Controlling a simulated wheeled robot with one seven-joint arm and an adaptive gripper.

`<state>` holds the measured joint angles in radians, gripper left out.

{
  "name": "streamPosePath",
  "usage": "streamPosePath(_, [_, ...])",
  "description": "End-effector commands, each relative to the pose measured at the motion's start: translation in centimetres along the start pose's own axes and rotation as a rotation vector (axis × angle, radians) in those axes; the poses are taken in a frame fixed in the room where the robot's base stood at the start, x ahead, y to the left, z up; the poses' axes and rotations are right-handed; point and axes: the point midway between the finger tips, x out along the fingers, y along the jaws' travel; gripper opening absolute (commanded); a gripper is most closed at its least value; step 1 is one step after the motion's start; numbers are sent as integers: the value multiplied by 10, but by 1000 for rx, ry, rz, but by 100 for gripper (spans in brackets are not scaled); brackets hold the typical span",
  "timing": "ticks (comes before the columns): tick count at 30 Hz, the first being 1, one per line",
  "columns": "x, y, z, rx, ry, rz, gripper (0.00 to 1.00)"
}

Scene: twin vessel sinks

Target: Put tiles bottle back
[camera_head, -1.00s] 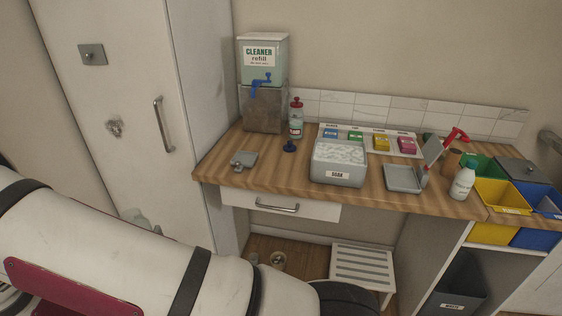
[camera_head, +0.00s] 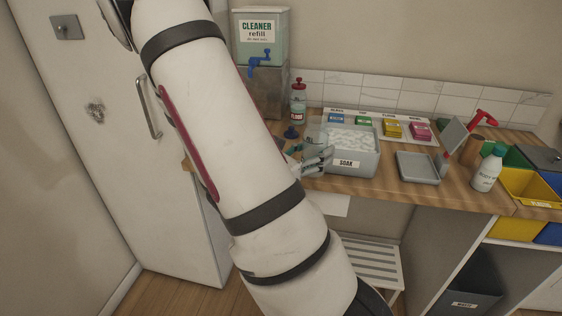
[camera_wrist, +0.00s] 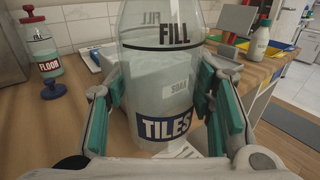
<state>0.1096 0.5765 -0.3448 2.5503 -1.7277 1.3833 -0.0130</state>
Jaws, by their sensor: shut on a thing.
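The tiles bottle (camera_wrist: 165,80) is clear, with a blue TILES label and a black FILL line. It fills the middle of the wrist view, upright between the green-padded fingers of my gripper (camera_wrist: 168,105), which is shut on it. Pale liquid seems to stand inside below the FILL line. Its top is out of the wrist view. In the head view my gripper (camera_head: 316,155) is over the counter's front edge, left of the SOAK tub. There my arm hides part of the scene, and the bottle is hard to make out.
The wooden counter (camera_head: 390,185) holds a FLOOR bottle (camera_head: 298,102), a CLEANER refill dispenser (camera_head: 262,55), the SOAK tub (camera_head: 352,150), a grey tray (camera_head: 417,168) and a white bottle (camera_head: 488,168). Coloured bins (camera_head: 530,190) stand at the right. A slatted stool (camera_head: 370,262) is below.

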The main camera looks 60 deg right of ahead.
Motion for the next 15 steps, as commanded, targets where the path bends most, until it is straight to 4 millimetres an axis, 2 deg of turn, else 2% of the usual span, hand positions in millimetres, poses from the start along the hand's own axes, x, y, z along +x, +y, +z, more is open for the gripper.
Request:
streamPosePath(2, [5, -5, 0, 2, 2, -19, 7])
streamPosePath(5, [9, 4, -2, 4, 2, -26, 7])
streamPosePath(15, [22, 84, -9, 5, 1, -25, 7])
